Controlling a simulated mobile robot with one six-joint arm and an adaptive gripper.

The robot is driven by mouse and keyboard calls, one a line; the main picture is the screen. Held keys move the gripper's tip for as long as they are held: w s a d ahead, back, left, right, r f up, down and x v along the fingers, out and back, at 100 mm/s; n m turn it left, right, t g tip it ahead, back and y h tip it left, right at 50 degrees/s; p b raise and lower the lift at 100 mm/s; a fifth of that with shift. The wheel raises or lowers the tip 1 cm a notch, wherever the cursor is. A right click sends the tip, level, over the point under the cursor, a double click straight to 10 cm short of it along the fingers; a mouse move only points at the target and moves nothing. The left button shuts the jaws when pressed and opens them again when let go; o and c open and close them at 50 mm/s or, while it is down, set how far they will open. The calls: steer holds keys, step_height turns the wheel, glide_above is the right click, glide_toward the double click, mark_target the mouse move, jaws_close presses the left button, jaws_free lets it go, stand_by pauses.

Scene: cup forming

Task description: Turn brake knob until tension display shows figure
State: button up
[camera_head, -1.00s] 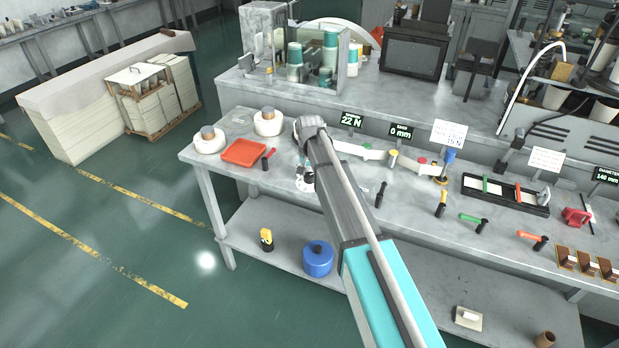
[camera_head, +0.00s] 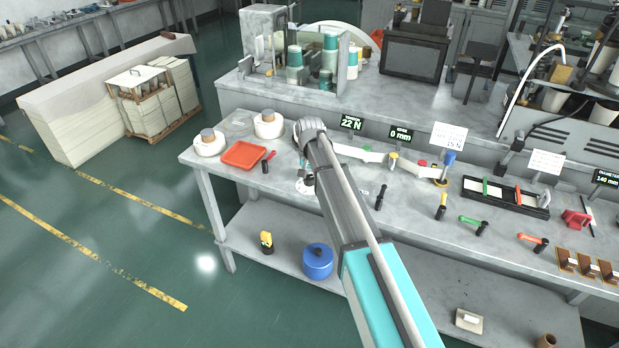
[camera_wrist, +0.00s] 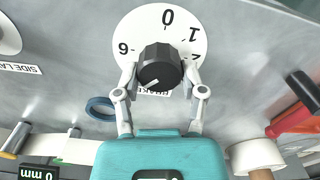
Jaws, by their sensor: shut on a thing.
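The black ribbed brake knob (camera_wrist: 158,66) sits on a round white dial (camera_wrist: 127,28) in the wrist view, with the figures 0, 1, 2 and 6 showing. Its white pointer mark faces lower left in that view. My gripper (camera_wrist: 160,78) is shut on the knob, one finger on each side. A label below the knob is partly hidden by it. In the head view my arm hides the knob; part of the white dial (camera_head: 303,187) shows. The tension display (camera_head: 351,122) reads 22 N. A white card (camera_head: 449,136) shows 15 N.
Another small display (camera_head: 400,134) reads 0 mm. An orange tray (camera_head: 243,154) and white rolls (camera_head: 269,126) lie left of my arm. Several handled tools lie along the bench's front to the right. A blue ring (camera_wrist: 101,108) lies near my fingers in the wrist view.

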steer(key=shift+n, duration=1.9)
steer(key=o, duration=1.1)
steer(key=shift+o, duration=0.2)
steer(key=shift+m, duration=0.5)
